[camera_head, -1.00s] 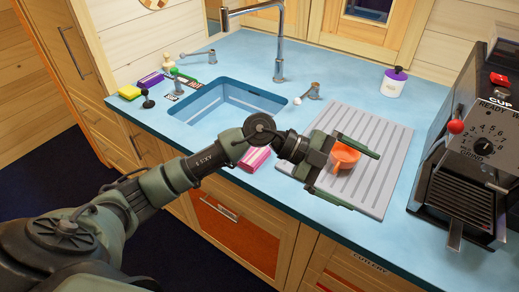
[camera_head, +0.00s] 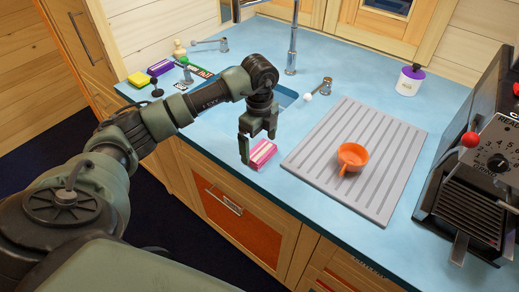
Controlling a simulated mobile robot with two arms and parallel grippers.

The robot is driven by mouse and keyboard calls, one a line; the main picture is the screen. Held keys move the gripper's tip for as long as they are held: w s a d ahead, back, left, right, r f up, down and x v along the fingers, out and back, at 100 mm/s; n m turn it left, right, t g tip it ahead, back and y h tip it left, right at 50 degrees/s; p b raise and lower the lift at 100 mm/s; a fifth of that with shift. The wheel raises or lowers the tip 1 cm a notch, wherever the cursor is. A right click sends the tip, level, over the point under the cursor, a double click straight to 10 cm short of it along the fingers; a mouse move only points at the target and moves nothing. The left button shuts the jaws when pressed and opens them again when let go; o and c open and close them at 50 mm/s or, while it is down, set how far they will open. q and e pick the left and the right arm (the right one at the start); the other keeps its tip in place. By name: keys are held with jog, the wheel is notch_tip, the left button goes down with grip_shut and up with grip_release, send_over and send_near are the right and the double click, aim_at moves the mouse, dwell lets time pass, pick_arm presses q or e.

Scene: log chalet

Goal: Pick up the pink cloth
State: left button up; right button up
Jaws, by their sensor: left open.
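The pink cloth (camera_head: 263,154), folded with pale stripes, lies on the blue counter by its front edge, in front of the sink. My left gripper (camera_head: 256,143) points down right over it, open, with one finger by its left end and the other behind it. Its upper left part is partly hidden by the gripper. I cannot tell whether the fingers touch the cloth. My right gripper is not in view.
An orange cup (camera_head: 352,157) stands on the grey drainboard (camera_head: 310,160) to the right. The blue sink (camera_head: 212,122) is behind my arm, with a tall tap (camera_head: 293,40). A coffee machine (camera_head: 475,170) stands far right. The front right counter is clear.

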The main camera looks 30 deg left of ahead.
pick_arm(q)
jog(key=shift+f, duration=1.1)
jog(key=c, duration=1)
jog(key=shift+c, duration=0.3)
jog(key=shift+r, duration=0.15)
notch_tip(320, 180, up, 12)
jog(key=b, duration=0.2)
notch_tip(320, 180, up, 8)
send_over(259, 150)
jog(key=shift+p, duration=0.4)
